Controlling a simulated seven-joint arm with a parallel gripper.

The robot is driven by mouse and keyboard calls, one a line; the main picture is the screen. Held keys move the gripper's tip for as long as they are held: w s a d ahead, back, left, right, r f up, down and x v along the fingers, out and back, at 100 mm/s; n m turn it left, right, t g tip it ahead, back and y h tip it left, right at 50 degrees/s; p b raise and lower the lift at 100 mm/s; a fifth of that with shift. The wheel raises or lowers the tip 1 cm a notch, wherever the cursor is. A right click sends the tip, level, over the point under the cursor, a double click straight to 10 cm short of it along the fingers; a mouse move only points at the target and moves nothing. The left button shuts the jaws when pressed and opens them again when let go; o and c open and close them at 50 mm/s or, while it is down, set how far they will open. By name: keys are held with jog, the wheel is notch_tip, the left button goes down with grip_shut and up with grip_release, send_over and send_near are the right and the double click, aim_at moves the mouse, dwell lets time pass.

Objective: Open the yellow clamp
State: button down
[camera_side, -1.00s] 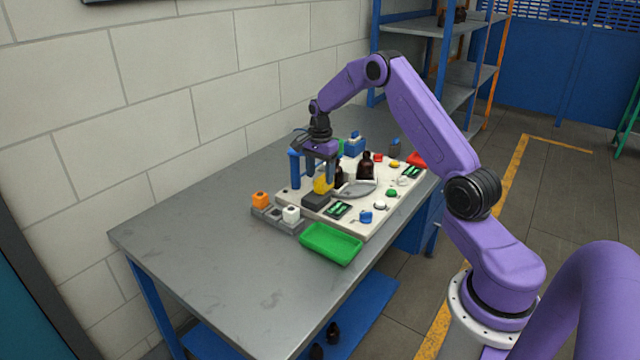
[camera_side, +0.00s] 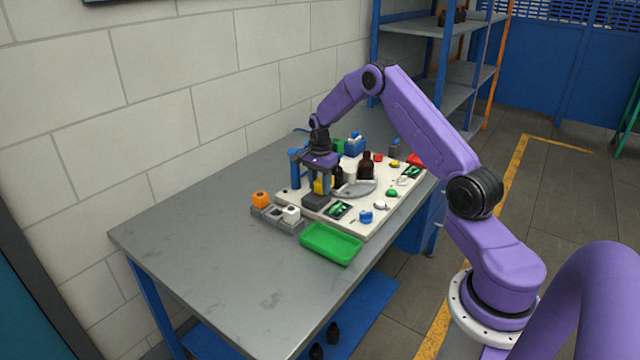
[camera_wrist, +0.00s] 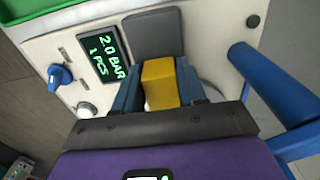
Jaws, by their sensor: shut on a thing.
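The yellow clamp (camera_side: 319,186) stands on the white panel, beside a dark grey block. It now looks upright in the side view, and its lower part is hidden by my gripper. My gripper (camera_side: 318,190) points down over it. In the wrist view the yellow clamp (camera_wrist: 160,84) sits between the two blue fingers of my gripper (camera_wrist: 160,92), which are shut on it. The dark grey block (camera_wrist: 153,34) lies just beyond the clamp.
A blue post (camera_side: 294,169) stands close beside my gripper. Brown bottles (camera_side: 366,167) and a grey dish (camera_side: 356,188) are on the panel (camera_side: 345,222). A green tray (camera_side: 331,243) and a block rack (camera_side: 278,217) sit in front. The table's left part is clear.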

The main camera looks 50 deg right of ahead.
aim_at(313, 198)
jog(key=shift+a, duration=1.8)
jog(key=c, duration=0.7)
grip_release()
jog(key=shift+d+r, duration=0.1)
jog(key=shift+r, duration=0.45)
notch_tip(313, 198, up, 16)
jog(key=shift+r, duration=0.2)
